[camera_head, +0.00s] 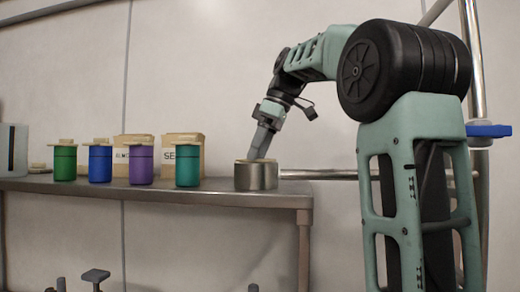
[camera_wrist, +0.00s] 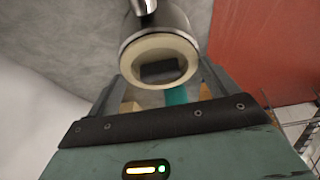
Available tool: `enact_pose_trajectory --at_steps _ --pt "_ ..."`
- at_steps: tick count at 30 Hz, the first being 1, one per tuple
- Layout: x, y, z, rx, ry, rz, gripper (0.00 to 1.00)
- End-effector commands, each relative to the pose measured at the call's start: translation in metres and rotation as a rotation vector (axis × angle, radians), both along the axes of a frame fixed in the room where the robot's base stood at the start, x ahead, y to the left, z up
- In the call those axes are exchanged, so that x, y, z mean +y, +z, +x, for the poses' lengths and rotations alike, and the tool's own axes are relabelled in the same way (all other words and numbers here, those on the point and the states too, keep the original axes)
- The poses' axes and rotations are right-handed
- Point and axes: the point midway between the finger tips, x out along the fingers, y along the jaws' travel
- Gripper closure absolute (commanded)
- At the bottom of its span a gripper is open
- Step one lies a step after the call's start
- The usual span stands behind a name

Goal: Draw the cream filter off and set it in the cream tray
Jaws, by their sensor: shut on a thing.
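A metal cylinder (camera_head: 256,177) stands at the right end of the shelf, with cream showing at its top. My gripper (camera_head: 258,154) points down at the top of this cylinder. In the wrist view, a round cream piece (camera_wrist: 133,61) with a dark block in its middle sits inside a shiny metal rim; I take it for the cream filter. My fingers (camera_wrist: 165,90) reach to either side of it and are shut on it, though the contact itself is hard to see. A teal patch shows between the fingers. I cannot make out a cream tray for certain.
A green canister (camera_head: 65,164), a blue one (camera_head: 100,165), a purple one (camera_head: 141,166) and a teal one (camera_head: 187,169) stand in a row on the shelf (camera_head: 215,198), all cream-topped. Lettered cream boxes (camera_head: 186,139) stand behind. Bare shelf lies between the teal canister and the cylinder.

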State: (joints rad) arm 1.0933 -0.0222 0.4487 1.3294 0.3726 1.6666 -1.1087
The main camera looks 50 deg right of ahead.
Motion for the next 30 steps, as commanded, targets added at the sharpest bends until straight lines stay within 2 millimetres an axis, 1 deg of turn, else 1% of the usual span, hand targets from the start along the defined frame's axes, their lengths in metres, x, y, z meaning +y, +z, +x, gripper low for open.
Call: enact_pose_trajectory --at_steps 18,30 --pt "0.0 0.016 0.0 0.0 0.0 0.0 0.39" --pt "0.0 0.017 0.0 0.0 0.0 0.0 0.39"
